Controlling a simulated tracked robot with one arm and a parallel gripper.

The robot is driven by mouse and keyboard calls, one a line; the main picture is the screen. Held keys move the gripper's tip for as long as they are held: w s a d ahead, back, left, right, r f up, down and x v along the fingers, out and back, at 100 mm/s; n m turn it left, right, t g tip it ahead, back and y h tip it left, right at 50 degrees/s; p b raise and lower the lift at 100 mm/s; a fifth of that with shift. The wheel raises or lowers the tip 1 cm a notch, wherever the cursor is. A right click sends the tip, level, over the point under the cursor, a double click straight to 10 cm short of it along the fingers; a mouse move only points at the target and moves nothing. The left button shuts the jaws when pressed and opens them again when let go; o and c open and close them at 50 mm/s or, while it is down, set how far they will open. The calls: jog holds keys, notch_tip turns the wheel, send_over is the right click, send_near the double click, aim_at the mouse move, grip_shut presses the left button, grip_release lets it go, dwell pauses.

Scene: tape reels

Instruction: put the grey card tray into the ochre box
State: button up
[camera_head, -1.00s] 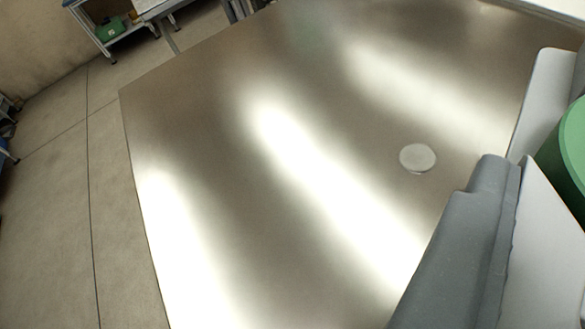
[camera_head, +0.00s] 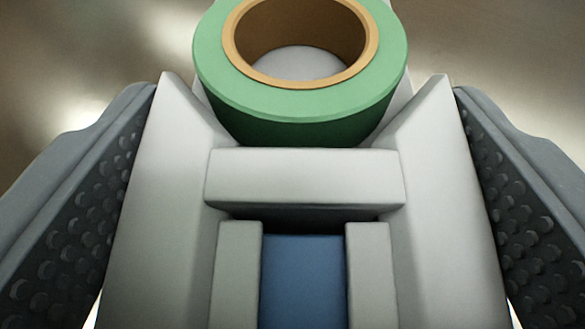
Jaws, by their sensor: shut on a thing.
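The grey card tray (camera_head: 305,178) fills the middle of the camera_head view, close up. It has pale sloping side walls and a cross bar. A green tape reel (camera_head: 220,62) with a tan core sits in its far part. A blue piece (camera_head: 304,280) lies between two short grey ribs in its near part. My gripper (camera_head: 306,150) has one dark grey, studded finger along each side of the tray and is shut on it. The ochre box is not in view.
A blurred, shiny metal surface (camera_head: 490,40) shows behind the tray at the upper left and upper right. The tray and my fingers hide most of it, so free room there cannot be judged.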

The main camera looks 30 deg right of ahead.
jog(key=o, duration=1.1)
jog(key=shift+c, duration=0.2)
jog(key=v, duration=0.9)
jog(key=shift+s+a+r, duration=0.1)
jog(key=shift+s+r, duration=0.05)
jog(key=shift+s, duration=0.05)
jog(key=shift+s+a+r+b, duration=0.15)
jog(key=shift+s+a+b, duration=0.2)
jog(key=shift+b, duration=0.65)
jog(key=shift+b+v, duration=0.7)
jog(key=shift+v, duration=0.1)
jog(key=shift+s+d, duration=0.1)
jog(key=shift+d, duration=0.05)
jog(key=shift+r, duration=0.15)
